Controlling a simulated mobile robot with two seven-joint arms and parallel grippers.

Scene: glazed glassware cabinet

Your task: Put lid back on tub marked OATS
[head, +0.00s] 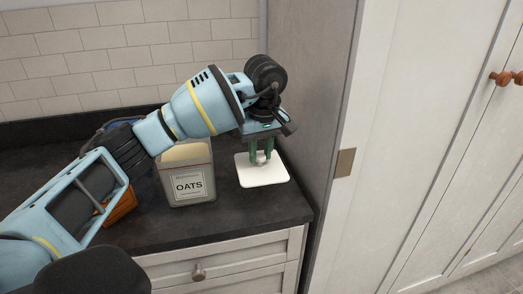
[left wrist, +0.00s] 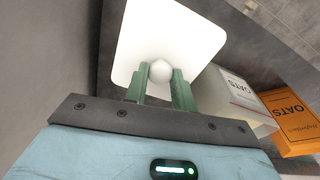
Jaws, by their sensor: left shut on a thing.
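The tub marked OATS (head: 188,187) stands upright on the dark counter, with its top open and pale contents showing. It also shows in the left wrist view (left wrist: 237,98), at the right. The lid (head: 262,179) is a white square plate with a round knob (left wrist: 161,71), to the right of the tub. My left gripper (head: 262,160) is shut on the lid's knob, with its green fingers on either side of it. The lid is apart from the tub and looks about level. I cannot tell whether it touches the counter. My right gripper is not in view.
An orange box (left wrist: 289,122), also marked OATS, stands beside the tub; in the head view (head: 121,207) my left arm partly hides it. A tall cabinet side panel (head: 308,100) rises close to the right of the lid. The counter's front edge is near the tub.

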